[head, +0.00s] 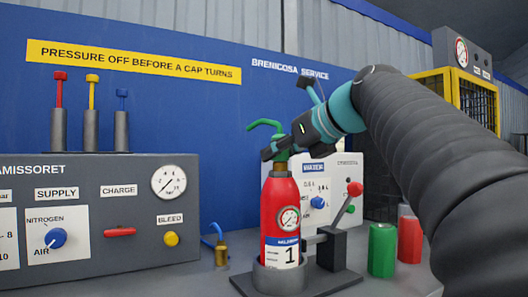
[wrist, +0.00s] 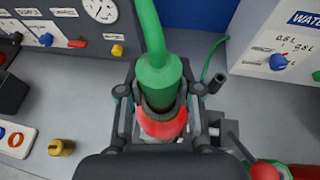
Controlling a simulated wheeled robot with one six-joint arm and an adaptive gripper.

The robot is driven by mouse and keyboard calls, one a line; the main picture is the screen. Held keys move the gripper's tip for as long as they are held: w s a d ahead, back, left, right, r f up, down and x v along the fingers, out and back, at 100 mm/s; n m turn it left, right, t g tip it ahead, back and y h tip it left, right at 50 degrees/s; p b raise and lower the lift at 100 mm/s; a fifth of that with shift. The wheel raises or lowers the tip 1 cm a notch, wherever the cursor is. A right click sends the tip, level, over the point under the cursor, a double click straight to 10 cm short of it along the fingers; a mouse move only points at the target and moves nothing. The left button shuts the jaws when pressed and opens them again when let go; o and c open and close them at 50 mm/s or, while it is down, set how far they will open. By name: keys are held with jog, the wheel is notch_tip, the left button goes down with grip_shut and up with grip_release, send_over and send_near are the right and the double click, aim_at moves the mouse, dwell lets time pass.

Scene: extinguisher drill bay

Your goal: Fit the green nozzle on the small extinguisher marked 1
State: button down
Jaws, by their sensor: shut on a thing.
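The red extinguisher (head: 281,205), with a gauge and a label reading 1, stands upright in a grey round holder (head: 279,279). My gripper (head: 277,152) is shut on the green nozzle (head: 266,125), whose curved spout points left. The nozzle's collar is right above the extinguisher's brass neck (head: 280,168); I cannot tell whether it is seated. In the wrist view, my gripper's fingers (wrist: 158,92) flank the green nozzle (wrist: 157,72). The red extinguisher (wrist: 162,128) shows directly below it, partly hidden.
A lever with a red knob (head: 355,188) stands right of the holder. A blue nozzle with a brass base (head: 220,252) is on the bench at left. Green (head: 382,250) and red (head: 410,240) cylinders stand at right. A grey control panel (head: 100,215) fills the left.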

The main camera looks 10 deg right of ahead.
jog(key=c, duration=0.7)
grip_release()
jog(key=shift+s, duration=0.1)
jog(key=v, duration=1.2)
